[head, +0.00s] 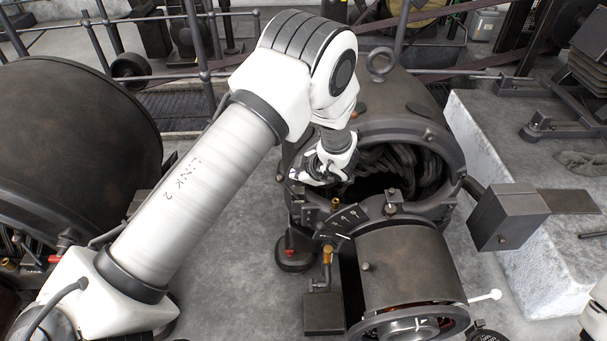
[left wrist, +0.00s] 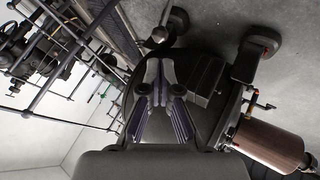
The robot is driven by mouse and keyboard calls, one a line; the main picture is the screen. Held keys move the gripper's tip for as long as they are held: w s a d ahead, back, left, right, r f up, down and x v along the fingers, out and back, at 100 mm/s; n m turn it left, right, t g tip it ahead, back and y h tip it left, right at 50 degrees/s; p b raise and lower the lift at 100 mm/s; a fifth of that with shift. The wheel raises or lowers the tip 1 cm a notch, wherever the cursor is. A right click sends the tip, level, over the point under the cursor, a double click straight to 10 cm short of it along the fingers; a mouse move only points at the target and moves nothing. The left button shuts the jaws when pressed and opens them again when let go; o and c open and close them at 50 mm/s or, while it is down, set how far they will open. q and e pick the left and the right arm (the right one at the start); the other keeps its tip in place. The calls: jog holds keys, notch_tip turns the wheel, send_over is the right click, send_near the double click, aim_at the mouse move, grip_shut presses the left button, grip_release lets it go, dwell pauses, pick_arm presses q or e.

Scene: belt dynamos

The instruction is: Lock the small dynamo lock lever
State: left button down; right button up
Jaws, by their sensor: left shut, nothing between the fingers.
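The small dynamo (head: 405,265) is a dark brown ring-shaped housing with a cylinder at its front, standing in the middle of the head view. A short brass-topped lever (head: 327,256) stands at its left front, and a pale-ended lever (head: 485,296) sticks out at its lower right. I cannot tell for certain which is the lock lever. My left gripper (head: 325,178) is at the left side of the housing's opening, shut and empty. In the left wrist view its fingers (left wrist: 161,82) are together in front of dark machine parts. My right gripper is out of view.
A large dark drum (head: 75,140) stands at the left. A pale stone block (head: 520,240) and a dark box-shaped weight (head: 508,217) are at the right. Railings (head: 205,50) run along the back. Bare grey floor (head: 225,270) lies left of the dynamo.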

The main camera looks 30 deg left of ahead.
aim_at(279, 179)
pick_arm(q)
jog(key=b+x, duration=0.1)
jog(key=x, duration=0.7)
jog(key=shift+w+a+f, duration=0.1)
jog(key=shift+a+f, duration=0.05)
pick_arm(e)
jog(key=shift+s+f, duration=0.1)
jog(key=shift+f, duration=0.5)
pick_arm(q)
jog(key=shift+s+a+p, duration=0.2)
jog(key=shift+a+p, duration=0.05)
jog(key=shift+p, duration=0.05)
jog(key=shift+s+a+f, duration=0.2)
jog(key=shift+s+a, duration=0.05)
jog(key=shift+a, duration=0.15)
jog(key=shift+s+a+f, duration=0.15)
jog(key=shift+s+a, duration=0.05)
jog(key=shift+a, duration=0.15)
jog(key=shift+d, duration=0.1)
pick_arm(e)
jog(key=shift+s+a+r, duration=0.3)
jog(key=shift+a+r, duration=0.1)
pick_arm(q)
jog(key=shift+w, duration=0.1)
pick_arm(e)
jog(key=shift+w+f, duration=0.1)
pick_arm(q)
jog(key=shift+d, duration=0.1)
